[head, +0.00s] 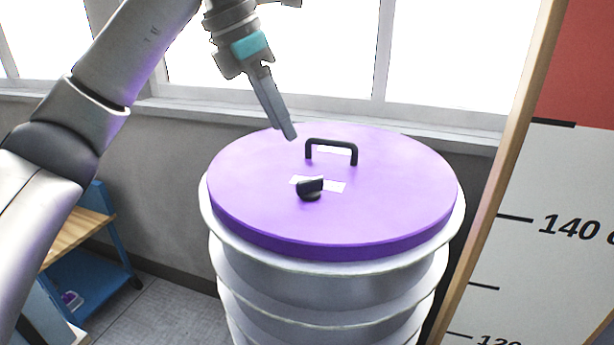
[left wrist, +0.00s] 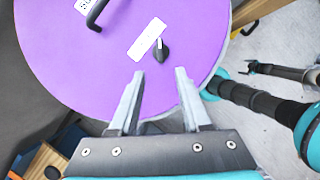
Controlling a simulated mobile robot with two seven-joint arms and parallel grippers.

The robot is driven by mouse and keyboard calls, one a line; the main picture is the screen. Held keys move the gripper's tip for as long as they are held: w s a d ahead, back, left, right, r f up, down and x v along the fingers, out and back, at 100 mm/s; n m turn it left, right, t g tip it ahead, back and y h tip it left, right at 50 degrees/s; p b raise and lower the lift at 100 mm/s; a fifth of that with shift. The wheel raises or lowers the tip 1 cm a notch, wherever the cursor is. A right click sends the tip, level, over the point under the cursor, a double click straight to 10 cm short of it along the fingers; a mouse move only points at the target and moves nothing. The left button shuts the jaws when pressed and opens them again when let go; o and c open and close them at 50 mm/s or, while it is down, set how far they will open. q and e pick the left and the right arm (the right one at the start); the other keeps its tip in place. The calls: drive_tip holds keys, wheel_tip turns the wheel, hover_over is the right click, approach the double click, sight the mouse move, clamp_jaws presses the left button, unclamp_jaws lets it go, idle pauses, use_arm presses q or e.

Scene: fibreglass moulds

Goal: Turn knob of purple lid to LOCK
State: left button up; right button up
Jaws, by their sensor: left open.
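The purple lid (head: 400,205) covers a white ribbed drum. Its black knob (head: 310,187) stands beside a white label (head: 334,186), whose print is too small to read. The knob's pointer points to the right in the head view. In the left wrist view the knob (left wrist: 160,48) stands just beyond my fingertips, at the label's end. My left gripper (head: 291,135) hangs above the lid's far part, pointing down. In the left wrist view the left gripper's fingers (left wrist: 160,73) are apart with nothing between them. My right gripper cannot be made out.
A black handle (head: 331,149) rises from the lid behind the knob. The white drum (head: 330,290) stands near a wall with windows. A measuring board (head: 560,200) stands close on the right. A blue-framed shelf (head: 95,265) is at the left. Dark and teal arm parts show in the left wrist view's right.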

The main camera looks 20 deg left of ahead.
sight(308, 180)
use_arm(q)
drive_tip(key=p+x, duration=0.1)
drive_tip(key=x, duration=1)
drive_tip(key=shift+w+d+f, duration=0.1)
drive_tip(key=shift+d+f, duration=0.1)
drive_tip(key=shift+f, duration=0.15)
clamp_jaws()
